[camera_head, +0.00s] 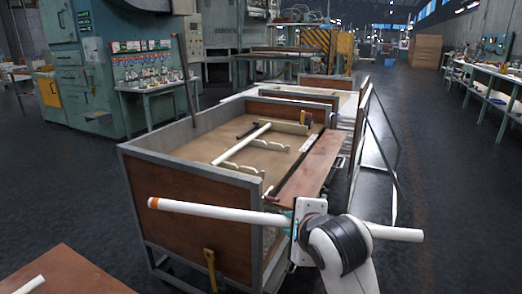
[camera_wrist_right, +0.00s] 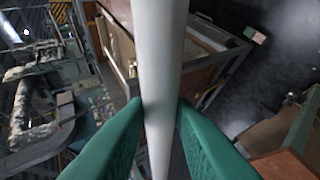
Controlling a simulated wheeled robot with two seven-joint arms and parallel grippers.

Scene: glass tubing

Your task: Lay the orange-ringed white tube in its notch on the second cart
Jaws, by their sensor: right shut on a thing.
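The white tube (camera_head: 215,211) has an orange ring at its left end. My right gripper (camera_head: 293,222) is shut on it, and it sticks out on both sides of the gripper, nearly level, in front of the near cart (camera_head: 190,226). In the right wrist view the tube (camera_wrist_right: 160,60) runs between the two green fingers (camera_wrist_right: 160,125). Inside the cart are pale notched holders (camera_head: 268,144). Another white tube (camera_head: 243,146) lies across them. No part of the held tube rests on a holder. My left gripper is not in view.
The near cart has raised brown side panels with grey frames and a lowered brown flap (camera_head: 312,165) on its right. More cart panels (camera_head: 325,83) stand behind. A brown surface (camera_head: 62,272) with a white piece is at lower left. Dark floor is free at right.

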